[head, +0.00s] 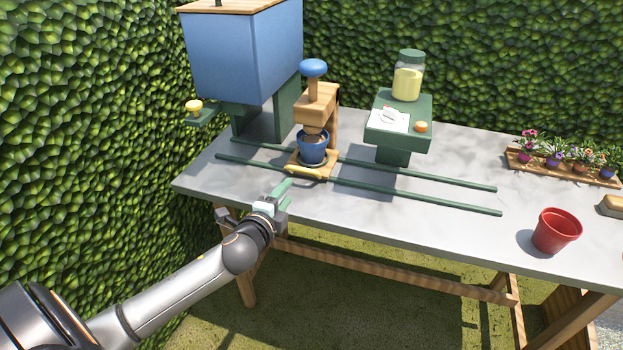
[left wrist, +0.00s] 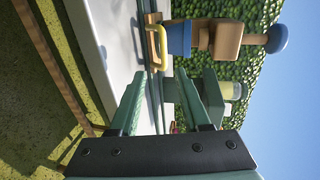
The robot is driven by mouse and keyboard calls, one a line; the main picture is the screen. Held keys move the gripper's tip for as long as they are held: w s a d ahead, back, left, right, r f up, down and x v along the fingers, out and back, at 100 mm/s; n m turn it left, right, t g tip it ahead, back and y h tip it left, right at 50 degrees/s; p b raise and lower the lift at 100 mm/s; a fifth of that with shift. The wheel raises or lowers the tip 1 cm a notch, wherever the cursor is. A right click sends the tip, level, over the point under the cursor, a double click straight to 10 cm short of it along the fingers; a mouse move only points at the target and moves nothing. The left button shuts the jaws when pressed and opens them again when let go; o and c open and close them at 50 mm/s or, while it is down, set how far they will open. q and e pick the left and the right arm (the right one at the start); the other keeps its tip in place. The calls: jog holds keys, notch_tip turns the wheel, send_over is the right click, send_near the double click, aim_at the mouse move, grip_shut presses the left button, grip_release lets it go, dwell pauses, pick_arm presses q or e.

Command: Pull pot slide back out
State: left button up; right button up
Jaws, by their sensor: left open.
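The pot slide (head: 311,171) is a small wooden carriage with a yellow handle at its front, sitting across two green rails. A blue pot (head: 312,148) with dark soil stands on it, under the wooden press (head: 319,104) with a blue knob. My left gripper (head: 279,190) is open and empty at the table's front edge, in front of and a little left of the slide. In the left wrist view, the yellow handle (left wrist: 156,48) and the blue pot (left wrist: 179,38) lie beyond the open fingers (left wrist: 160,100), apart from them. My right gripper is not in view.
The green rails (head: 420,199) run right along the grey table (head: 455,230). A blue hopper (head: 243,58) stands at left, a green dispenser with a jar (head: 408,75) behind the rails. A red pot (head: 555,231) and a flower tray (head: 562,170) are at right.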

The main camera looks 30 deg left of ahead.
aim_at(303, 171)
pick_arm(q)
jog(key=x, duration=0.4)
jog(key=b+x, duration=0.1)
jog(key=x, duration=0.7)
jog(key=shift+w+a+r, duration=0.2)
jog(key=shift+w+r, duration=0.1)
jog(key=shift+w, duration=0.05)
jog(key=shift+c, duration=0.3)
grip_shut()
jog(key=shift+f, duration=0.1)
dwell(0.7)
